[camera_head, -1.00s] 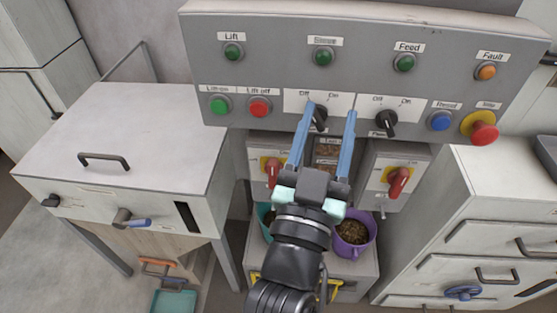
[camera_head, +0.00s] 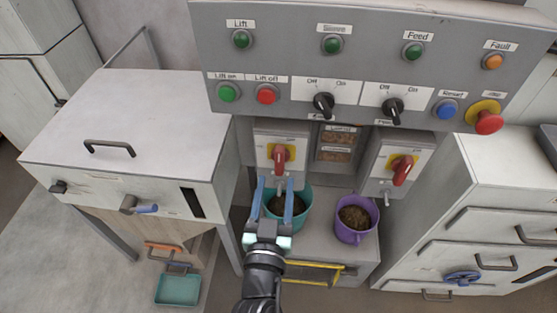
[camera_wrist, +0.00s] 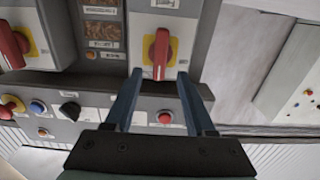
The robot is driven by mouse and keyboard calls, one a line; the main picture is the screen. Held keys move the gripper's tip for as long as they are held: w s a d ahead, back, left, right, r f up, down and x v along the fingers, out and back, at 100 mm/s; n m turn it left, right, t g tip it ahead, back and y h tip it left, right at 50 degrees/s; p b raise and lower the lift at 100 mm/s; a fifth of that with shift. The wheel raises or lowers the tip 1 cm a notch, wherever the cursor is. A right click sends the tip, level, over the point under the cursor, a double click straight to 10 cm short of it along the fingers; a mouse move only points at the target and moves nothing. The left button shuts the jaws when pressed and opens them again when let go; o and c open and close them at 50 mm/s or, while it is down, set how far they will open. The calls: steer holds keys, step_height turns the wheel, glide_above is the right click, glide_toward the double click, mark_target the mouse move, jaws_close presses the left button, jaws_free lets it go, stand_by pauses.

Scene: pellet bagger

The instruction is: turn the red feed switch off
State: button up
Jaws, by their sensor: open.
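Two red rotary switches on yellow plates sit on grey boxes below the main panel. The left red switch (camera_head: 281,157) has its handle near vertical; the right red switch (camera_head: 401,170) has its handle slightly tilted. I cannot read which is the feed switch. My gripper (camera_head: 275,180) is open and empty, its blue fingers reaching up just below the left switch. In the wrist view, the left switch (camera_wrist: 161,50) shows upright beyond and between the spread fingers (camera_wrist: 160,74), apparently untouched. The other red switch (camera_wrist: 11,46) is at the left edge there.
The panel (camera_head: 365,62) above carries lamps, buttons, two black knobs (camera_head: 324,105) (camera_head: 393,110) and a red stop button (camera_head: 488,123). A teal bucket (camera_head: 301,222) and a purple bucket (camera_head: 354,236) stand below. A white cabinet (camera_head: 130,130) is left; drawers (camera_head: 480,190) are right.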

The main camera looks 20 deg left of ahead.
mark_target(279, 163)
steer(key=shift+p+x, duration=0.3)
steer(key=shift+x, duration=2.7)
jaws_close()
